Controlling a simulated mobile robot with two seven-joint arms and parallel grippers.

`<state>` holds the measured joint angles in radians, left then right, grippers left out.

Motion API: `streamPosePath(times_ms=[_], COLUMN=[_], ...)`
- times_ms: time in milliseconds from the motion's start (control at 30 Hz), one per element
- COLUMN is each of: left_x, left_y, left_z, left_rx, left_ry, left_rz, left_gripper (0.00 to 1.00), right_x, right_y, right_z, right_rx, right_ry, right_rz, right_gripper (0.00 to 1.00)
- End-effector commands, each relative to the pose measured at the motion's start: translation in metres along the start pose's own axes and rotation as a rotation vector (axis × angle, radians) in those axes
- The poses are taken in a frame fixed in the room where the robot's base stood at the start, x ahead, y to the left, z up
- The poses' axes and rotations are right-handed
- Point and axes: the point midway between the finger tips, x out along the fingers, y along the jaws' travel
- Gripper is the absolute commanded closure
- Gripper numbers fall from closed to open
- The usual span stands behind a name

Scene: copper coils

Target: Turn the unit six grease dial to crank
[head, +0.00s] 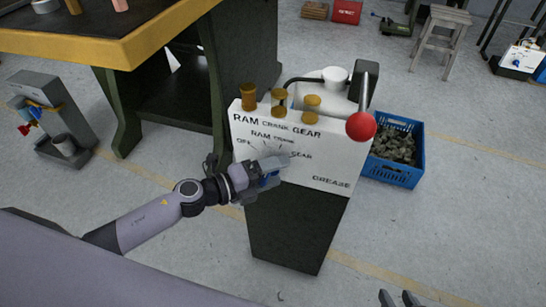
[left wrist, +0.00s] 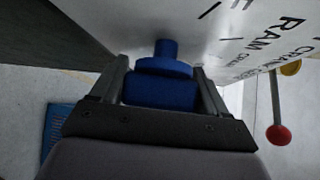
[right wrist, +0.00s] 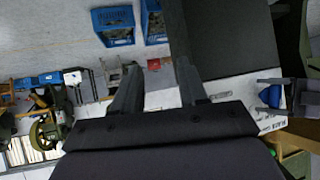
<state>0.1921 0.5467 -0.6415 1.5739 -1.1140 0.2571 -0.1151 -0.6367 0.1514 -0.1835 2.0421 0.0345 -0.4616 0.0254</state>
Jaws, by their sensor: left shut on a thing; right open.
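The grease unit (head: 335,172) has a white front panel on a dark pedestal, lettered OFF, RAM, CRANK and GEAR around the dial and GREASE at lower right. My left gripper (head: 272,168) is at the panel, shut on the blue dial (left wrist: 160,90). In the left wrist view the blue grip sits between both fingers, its stem against the white panel. The gripper hides most of the dial in the head view, and I cannot tell which word it points to. My right gripper (right wrist: 157,85) is open and empty, away from the panel; its fingertips show at the head view's bottom edge (head: 399,298).
A lever with a red knob (head: 361,126) stands at the panel's upper right. Several brass cups (head: 279,97) line its top. A blue crate (head: 393,176) of metal parts stands right of the unit. A yellow-edged workbench (head: 130,45) is behind left.

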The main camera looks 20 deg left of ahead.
Motion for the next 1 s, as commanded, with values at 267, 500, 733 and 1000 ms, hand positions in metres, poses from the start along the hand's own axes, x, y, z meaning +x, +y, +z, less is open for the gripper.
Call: streamPosePath(times_ms=[267, 500, 733, 1000], left_x=[-0.0007, -0.0002, -0.0001, 0.0000], left_y=[-0.0012, 0.0014, 0.0022, 0.0021], left_z=[0.0003, -0.0001, -0.0002, -0.0002], left_rx=[0.057, 0.073, 0.075, 0.074], left_ry=[0.001, 0.001, 0.000, 0.000], left_rz=[0.060, 0.075, 0.076, 0.076], left_gripper=[0.55, 0.55, 0.55, 0.04], right_x=[-0.0143, -0.0159, -0.0155, -0.0154], right_y=[0.0016, 0.0036, 0.0041, 0.0035], right_z=[-0.0149, -0.0137, -0.0137, -0.0138], right_rx=[-0.012, -0.015, -0.010, -0.006], right_ry=[0.003, 0.001, 0.002, 0.003], right_rz=[0.007, 0.013, 0.016, 0.017], right_gripper=[0.57, 0.57, 0.57, 0.57])
